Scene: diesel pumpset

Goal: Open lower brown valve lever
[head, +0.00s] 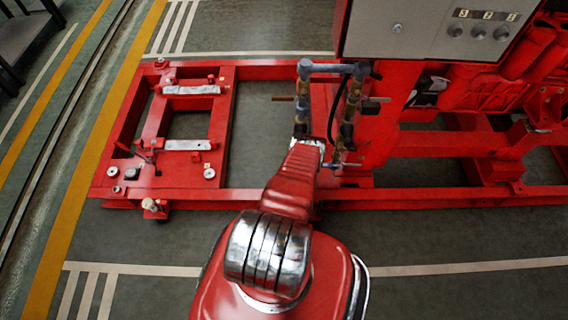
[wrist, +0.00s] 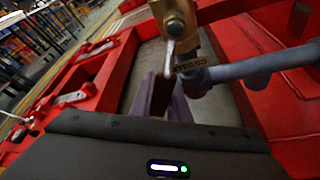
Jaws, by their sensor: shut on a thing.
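In the wrist view my gripper (wrist: 165,88) reaches forward with its grey-purple fingers beside a brass valve (wrist: 187,52). The fingers are shut on the lower brown valve lever (wrist: 161,98), a dark brown piece showing between them. The lever's exact angle is hard to tell. In the head view my arm covers the lower lever and the fingertips, at the foot of the left vertical pipe (head: 303,98). A higher brown lever (head: 283,98) sticks out left from that pipe.
A grey-blue pipe (wrist: 255,68) crosses close to the right of my fingers. A second vertical pipe (head: 351,105) with grey levers and a black hose stands to the right. The grey control box (head: 425,30) is above. The red frame (head: 222,120) lies low to the left, with open floor in front.

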